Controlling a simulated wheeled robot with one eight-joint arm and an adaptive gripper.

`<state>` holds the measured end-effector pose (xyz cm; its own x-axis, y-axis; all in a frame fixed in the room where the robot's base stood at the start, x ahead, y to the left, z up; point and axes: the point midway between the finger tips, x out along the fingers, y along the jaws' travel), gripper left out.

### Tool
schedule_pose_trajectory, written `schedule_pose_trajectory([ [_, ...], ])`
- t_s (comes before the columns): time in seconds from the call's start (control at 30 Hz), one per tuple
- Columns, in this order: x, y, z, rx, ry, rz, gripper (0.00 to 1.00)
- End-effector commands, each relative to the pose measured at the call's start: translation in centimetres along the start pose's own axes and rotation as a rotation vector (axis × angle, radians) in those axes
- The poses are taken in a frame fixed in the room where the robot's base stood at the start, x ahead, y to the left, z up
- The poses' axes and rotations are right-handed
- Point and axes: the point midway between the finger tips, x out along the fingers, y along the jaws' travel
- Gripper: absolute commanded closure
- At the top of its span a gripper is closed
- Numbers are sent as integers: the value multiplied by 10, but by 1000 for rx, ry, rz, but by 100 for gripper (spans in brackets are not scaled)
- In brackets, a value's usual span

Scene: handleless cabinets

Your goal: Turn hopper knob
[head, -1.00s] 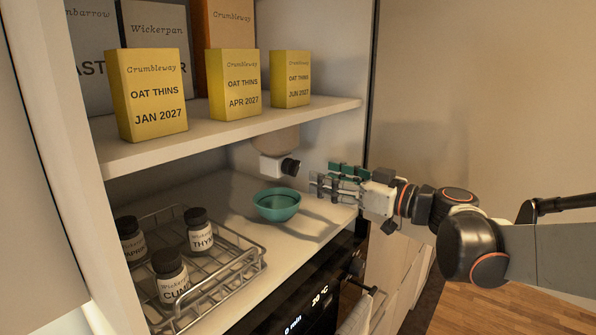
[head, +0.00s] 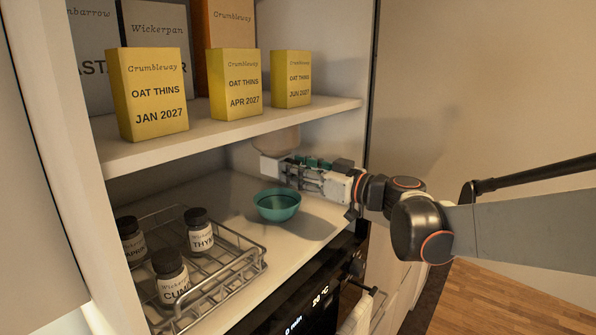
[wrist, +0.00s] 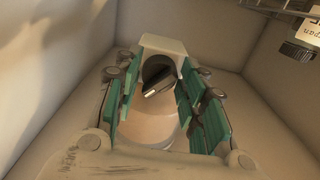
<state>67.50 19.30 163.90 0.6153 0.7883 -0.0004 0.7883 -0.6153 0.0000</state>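The hopper (head: 279,142) hangs under the shelf, with a pale outlet block (head: 270,166) at its lower end. Its dark knob (wrist: 157,76) shows in the wrist view, with a lighter grip bar across its face. In the head view the knob is hidden behind my gripper (head: 288,170). My gripper (wrist: 157,92) has its teal-padded fingers apart, one on each side of the knob. I cannot tell whether the pads touch it. A teal bowl (head: 277,206) stands on the counter below the hopper.
A wire rack (head: 235,268) with several dark-capped spice jars (head: 199,231) stands at the left of the counter. Yellow boxes (head: 149,95) line the shelf (head: 230,133) above my gripper. Cabinet walls close in the space at the back.

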Motion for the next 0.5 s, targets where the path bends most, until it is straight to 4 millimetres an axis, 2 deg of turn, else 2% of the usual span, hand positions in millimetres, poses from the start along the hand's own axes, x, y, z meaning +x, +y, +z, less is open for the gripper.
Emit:
schedule_pose_trajectory([
  [0.03,0,0,0,0,0,0,82],
  [0.1,0,0,0,0,0,0,92],
  [0.27,0,0,0,9,0,0,92],
  [0.5,0,0,2,176,0,0,92],
])
